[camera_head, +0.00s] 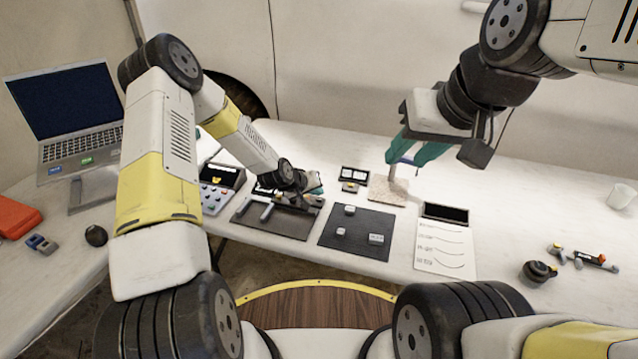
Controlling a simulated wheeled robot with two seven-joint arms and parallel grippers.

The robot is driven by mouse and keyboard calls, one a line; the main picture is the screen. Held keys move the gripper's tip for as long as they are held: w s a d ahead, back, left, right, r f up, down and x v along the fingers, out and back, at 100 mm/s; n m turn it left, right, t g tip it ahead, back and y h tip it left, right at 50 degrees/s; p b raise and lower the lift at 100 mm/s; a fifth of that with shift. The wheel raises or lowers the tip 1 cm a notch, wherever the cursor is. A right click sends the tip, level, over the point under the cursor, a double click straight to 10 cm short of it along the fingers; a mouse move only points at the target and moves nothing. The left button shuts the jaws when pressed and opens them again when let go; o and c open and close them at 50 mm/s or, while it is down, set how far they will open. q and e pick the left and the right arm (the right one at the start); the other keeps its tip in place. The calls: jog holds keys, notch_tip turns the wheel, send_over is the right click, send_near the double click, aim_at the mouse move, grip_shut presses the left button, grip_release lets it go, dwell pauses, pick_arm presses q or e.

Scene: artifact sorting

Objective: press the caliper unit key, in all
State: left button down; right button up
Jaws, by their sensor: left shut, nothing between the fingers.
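A keypad unit (216,197) with coloured keys and a small lit display stands left of the dark tray (262,222). I cannot make out which key is the caliper unit key. A light-handled tool lies on the tray, and I cannot tell whether it is a caliper. My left gripper (308,186) is shut and empty, low over the tray's back right part; its arm hides part of the tray. My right gripper (407,160) has teal fingers above a beige pad (384,193). A short thin upright piece shows under its fingers; whether they grip it is unclear.
A dark mat (356,249) with several small grey blocks lies front centre. A small black box (355,173) stands behind it. A written sheet (445,257) with a dark display lies right. A laptop (68,120) is far left, a white cup (620,196) far right.

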pick_arm(q)
jog(key=shift+f, duration=0.2)
jog(key=shift+f, duration=0.25)
